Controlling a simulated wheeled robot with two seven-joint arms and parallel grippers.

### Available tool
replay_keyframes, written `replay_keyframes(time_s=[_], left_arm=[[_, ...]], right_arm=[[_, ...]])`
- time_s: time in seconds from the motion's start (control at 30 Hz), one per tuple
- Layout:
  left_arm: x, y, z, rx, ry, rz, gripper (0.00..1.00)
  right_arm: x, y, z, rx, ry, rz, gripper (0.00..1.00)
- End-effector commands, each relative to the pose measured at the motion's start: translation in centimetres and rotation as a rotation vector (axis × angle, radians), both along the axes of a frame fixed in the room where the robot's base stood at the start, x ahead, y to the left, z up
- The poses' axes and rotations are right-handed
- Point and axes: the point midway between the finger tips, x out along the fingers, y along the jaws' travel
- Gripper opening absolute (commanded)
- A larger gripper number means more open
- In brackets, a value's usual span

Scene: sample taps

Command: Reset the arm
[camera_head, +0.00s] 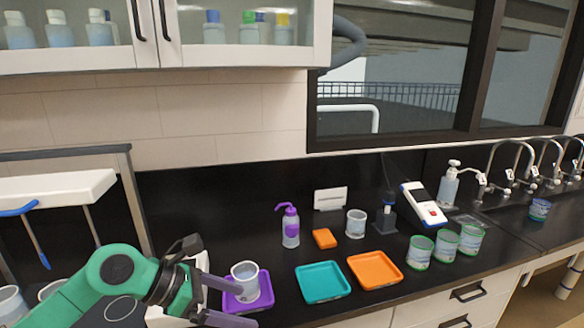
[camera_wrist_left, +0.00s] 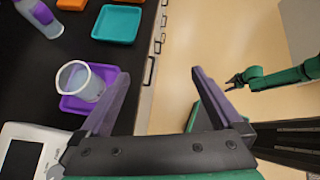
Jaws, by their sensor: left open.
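My left arm comes in from the left in the head view. Its gripper (camera_head: 248,305) is open and empty, with its fingers near the front edge of the purple tray (camera_head: 262,301). In the left wrist view the spread fingers (camera_wrist_left: 160,72) have only the counter edge and floor between them. A clear cup (camera_head: 245,283) stands upright on the purple tray; the cup (camera_wrist_left: 80,82) also shows left of the fingers in the wrist view. My right gripper (camera_wrist_left: 236,81) shows small at the right of the wrist view, over the floor; its opening is too small to judge.
A teal tray (camera_head: 323,282) and an orange tray (camera_head: 375,269) lie right of the purple tray. Behind them are a purple-topped bottle (camera_head: 290,226), an orange block (camera_head: 324,238) and a cup (camera_head: 356,223). Several green-rimmed cups (camera_head: 446,246) stand further right. A white device (camera_wrist_left: 22,150) sits near my left gripper.

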Motion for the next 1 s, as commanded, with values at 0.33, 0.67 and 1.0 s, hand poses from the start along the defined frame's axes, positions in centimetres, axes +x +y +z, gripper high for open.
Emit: replay_keyframes(time_s=[0.33,0.67,1.0], left_arm=[[0.7,-7.4,9.6,-0.826,0.123,0.221,1.0],[6.9,9.5,3.0,-1.993,0.824,1.37,1.0],[-4.7,14.3,-16.8,1.634,-1.032,-2.002,1.0]], right_arm=[[-0.4,0.0,0.0,-0.001,0.007,0.0,0.5],[-0.7,-0.1,-0.1,-0.002,0.012,0.0,0.5],[-0.7,-0.1,-0.1,-0.002,0.012,0.0,0.5]])
